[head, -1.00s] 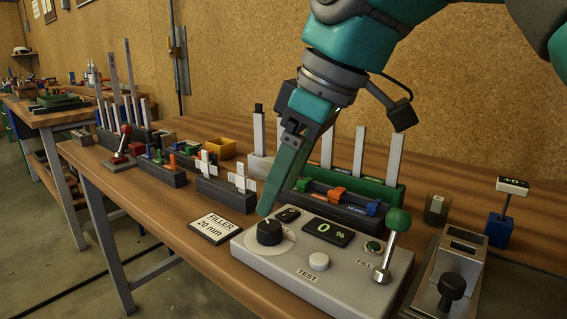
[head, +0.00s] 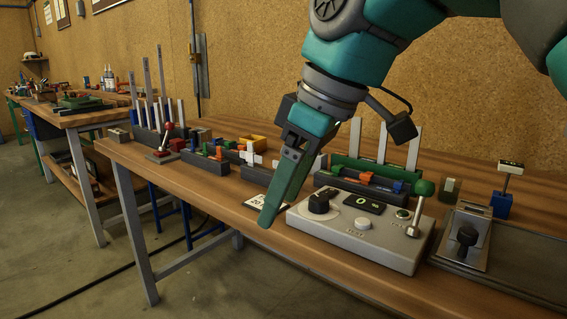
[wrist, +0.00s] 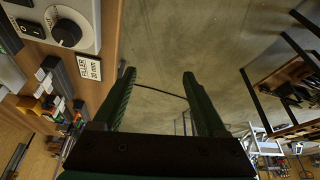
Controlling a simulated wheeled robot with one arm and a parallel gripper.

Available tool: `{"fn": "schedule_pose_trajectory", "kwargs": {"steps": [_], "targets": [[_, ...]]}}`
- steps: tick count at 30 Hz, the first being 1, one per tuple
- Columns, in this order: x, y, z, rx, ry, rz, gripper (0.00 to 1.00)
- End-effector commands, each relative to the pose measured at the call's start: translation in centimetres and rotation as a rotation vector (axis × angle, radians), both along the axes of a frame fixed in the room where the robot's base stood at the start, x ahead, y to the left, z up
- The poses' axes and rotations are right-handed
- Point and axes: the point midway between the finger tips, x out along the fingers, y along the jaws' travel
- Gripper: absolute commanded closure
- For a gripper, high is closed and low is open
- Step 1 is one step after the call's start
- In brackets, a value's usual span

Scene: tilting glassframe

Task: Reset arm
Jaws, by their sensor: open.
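My gripper (head: 268,218) hangs down at the front edge of the wooden workbench, seen from its side in the head view. The card (wrist: 89,68) shows whole in the wrist view, beside the left finger.
A grey control box (head: 345,240) with a black knob, a display and a green-topped lever (head: 422,200) stands right of my gripper. Racks of blocks and a red-knobbed lever (head: 167,133) stand to the left.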

Motion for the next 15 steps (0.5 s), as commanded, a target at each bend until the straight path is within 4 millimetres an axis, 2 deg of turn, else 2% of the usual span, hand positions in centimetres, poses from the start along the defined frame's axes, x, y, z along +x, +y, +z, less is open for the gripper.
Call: {"fn": "schedule_pose_trajectory", "kwargs": {"steps": [8,15], "targets": [[-0.2,-0.8,-2.5,-0.026,0.04,-0.079,0.25],[-0.8,-2.0,-6.3,-0.067,0.099,-0.192,0.25]]}}
